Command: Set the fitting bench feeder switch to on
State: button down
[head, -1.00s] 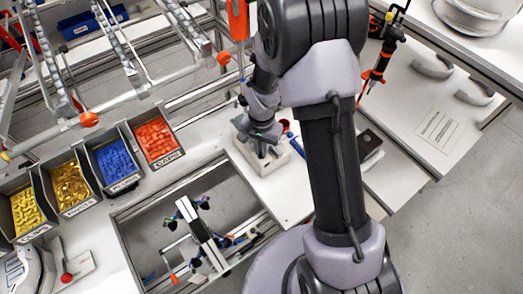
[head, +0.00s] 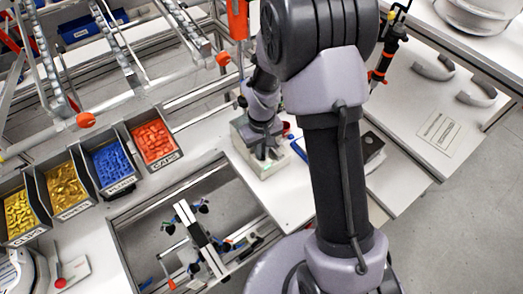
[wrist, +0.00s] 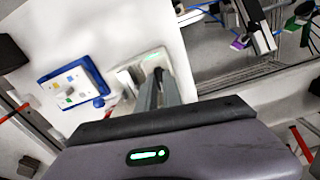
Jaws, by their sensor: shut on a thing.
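The feeder switch box (head: 242,130) is a pale block on the white bench, right of the caps bin. In the wrist view its pale top (wrist: 150,58) shows beyond my fingers, with a green glow on it. My gripper (head: 262,152) is down at the box. In the wrist view my gripper (wrist: 157,82) has its fingers close together, shut on the switch's lever. The fingers hide most of the lever, so I cannot tell its exact position.
Bins of yellow, gold, blue and orange parts (head: 153,140) line the bench at left. A framed opening holds a fixture (head: 200,238) in front. A blue-edged panel (wrist: 72,85) lies beside the box. An orange tool (head: 238,18) hangs above.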

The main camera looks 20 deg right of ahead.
jog(key=shift+n, duration=0.6)
jog(key=c, duration=1.5)
grip_release()
jog(key=shift+r, duration=0.1)
notch_tip(320, 180, up, 17)
jog(key=p, duration=0.2)
jog(key=shift+r, duration=0.15)
